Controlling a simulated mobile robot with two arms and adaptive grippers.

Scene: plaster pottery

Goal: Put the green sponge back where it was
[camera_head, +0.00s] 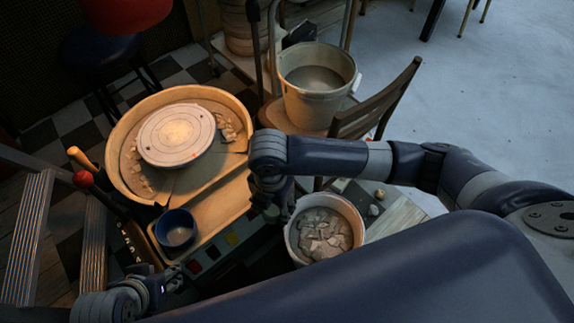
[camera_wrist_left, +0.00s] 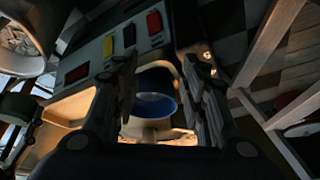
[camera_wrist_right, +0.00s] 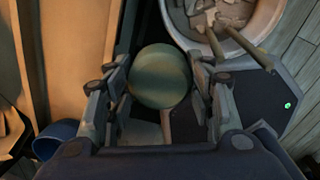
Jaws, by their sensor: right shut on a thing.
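The green sponge (camera_wrist_right: 160,77) is a round, dull green piece between the fingers of my right gripper (camera_wrist_right: 160,85) in the right wrist view. My right gripper is shut on it. In the head view my right gripper (camera_head: 272,196) hangs between the wheel's tray and the bucket of clay scraps; the sponge cannot be made out there. My left gripper (camera_head: 172,280) is low at the left in the head view, near the blue bowl (camera_head: 176,229). In the left wrist view its fingers (camera_wrist_left: 160,75) are apart, with the blue bowl (camera_wrist_left: 154,105) beyond them and nothing held.
The pottery wheel (camera_head: 177,134) sits in a wide splash pan at the left. A bucket of clay scraps (camera_head: 324,234) stands just right of my right gripper. A larger bucket (camera_head: 316,103) and a wooden chair (camera_head: 378,103) are behind. Red-knobbed levers (camera_head: 83,179) rise at the left.

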